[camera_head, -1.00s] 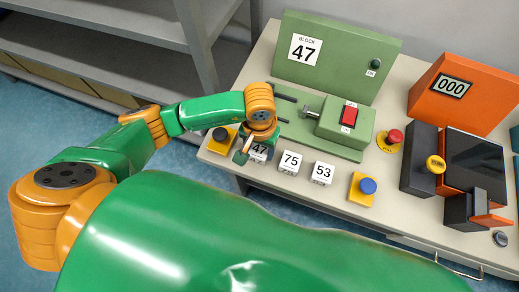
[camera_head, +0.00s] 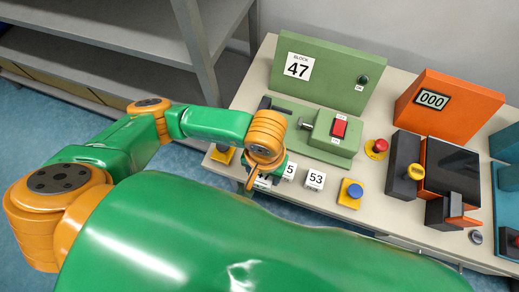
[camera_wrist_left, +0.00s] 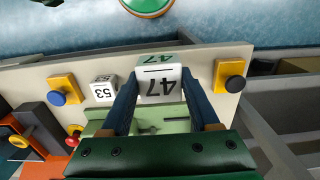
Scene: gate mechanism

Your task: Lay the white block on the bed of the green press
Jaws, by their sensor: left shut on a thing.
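My left gripper (camera_wrist_left: 160,98) is shut on the white block marked 47 (camera_wrist_left: 159,82), with a finger on each side of it. In the head view the gripper (camera_head: 258,182) is near the table's front edge, and the block shows only as a sliver under it. The green press (camera_head: 330,140) stands behind the gripper, with a red switch on its housing; the wrist and gripper hide part of its bed side. It also shows between the fingers in the left wrist view (camera_wrist_left: 150,125). A green panel (camera_head: 325,72) behind it reads BLOCK 47. My right gripper is out of view.
A white block marked 53 (camera_head: 315,179) and a partly hidden one marked 75 (camera_head: 289,171) stand beside the gripper. A blue button (camera_head: 354,190) and a red button (camera_head: 378,147) stand farther right. An orange console (camera_head: 450,105) is at the right.

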